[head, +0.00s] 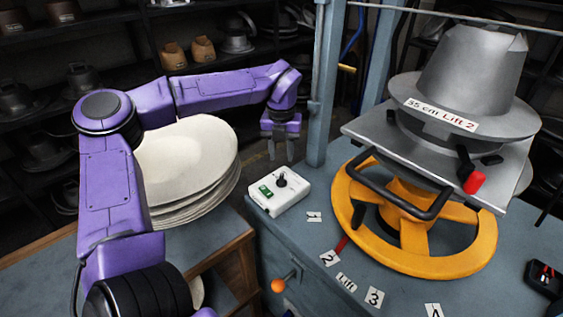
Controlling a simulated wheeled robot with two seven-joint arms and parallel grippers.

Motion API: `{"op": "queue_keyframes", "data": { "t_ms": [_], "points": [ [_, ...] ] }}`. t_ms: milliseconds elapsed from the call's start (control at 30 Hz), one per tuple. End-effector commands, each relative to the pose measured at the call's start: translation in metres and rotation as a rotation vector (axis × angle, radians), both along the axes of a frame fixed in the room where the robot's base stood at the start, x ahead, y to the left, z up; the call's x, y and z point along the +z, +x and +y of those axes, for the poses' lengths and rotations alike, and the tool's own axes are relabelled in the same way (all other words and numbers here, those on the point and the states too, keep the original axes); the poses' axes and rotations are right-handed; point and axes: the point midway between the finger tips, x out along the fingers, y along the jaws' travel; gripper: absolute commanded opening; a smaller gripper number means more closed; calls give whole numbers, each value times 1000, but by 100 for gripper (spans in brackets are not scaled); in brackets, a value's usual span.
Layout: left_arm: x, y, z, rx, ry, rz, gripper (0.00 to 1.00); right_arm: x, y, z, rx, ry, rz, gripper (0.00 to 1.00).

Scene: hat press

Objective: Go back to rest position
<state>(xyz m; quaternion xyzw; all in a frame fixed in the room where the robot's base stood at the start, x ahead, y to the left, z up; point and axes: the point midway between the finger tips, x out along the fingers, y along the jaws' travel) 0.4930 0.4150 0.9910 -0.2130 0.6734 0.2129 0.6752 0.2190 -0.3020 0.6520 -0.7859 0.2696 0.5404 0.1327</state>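My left arm comes in from the left in the head view and bends across above the stack of pale hats (187,158). Its gripper (281,152) hangs down with two dark fingers apart and nothing between them. It is in front of the blue press post, above and behind the white control box (279,190), and appears clear of both. My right arm and gripper are not in view. The hat press stands at the right, with a grey metal hat form (474,70) on a metal plate above a yellow handwheel (435,262).
A blue-grey press table (330,290) carries numbered labels. A lever with an orange knob (278,286) sticks out at its front. A red-tipped handle (474,182) sits at the plate. Shelves of dark hat forms (83,80) line the back. A dark device (544,279) lies far right.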

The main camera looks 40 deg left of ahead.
Motion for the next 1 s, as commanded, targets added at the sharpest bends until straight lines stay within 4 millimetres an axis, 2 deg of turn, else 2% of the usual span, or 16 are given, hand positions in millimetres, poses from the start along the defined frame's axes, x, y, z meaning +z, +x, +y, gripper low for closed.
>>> {"op": "queue_keyframes", "data": {
  "t_ms": [100,200,767,833,1000],
  "points": [
    [17,0,0,1,1,-2,38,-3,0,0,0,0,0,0],
    [25,0,0,1,1,1,38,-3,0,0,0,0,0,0],
    [28,0,0,1,-1,1,38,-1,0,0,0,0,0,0],
    [37,0,0,1,0,0,38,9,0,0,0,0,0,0],
    [77,0,0,1,0,0,38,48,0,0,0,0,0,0]
  ]
}}
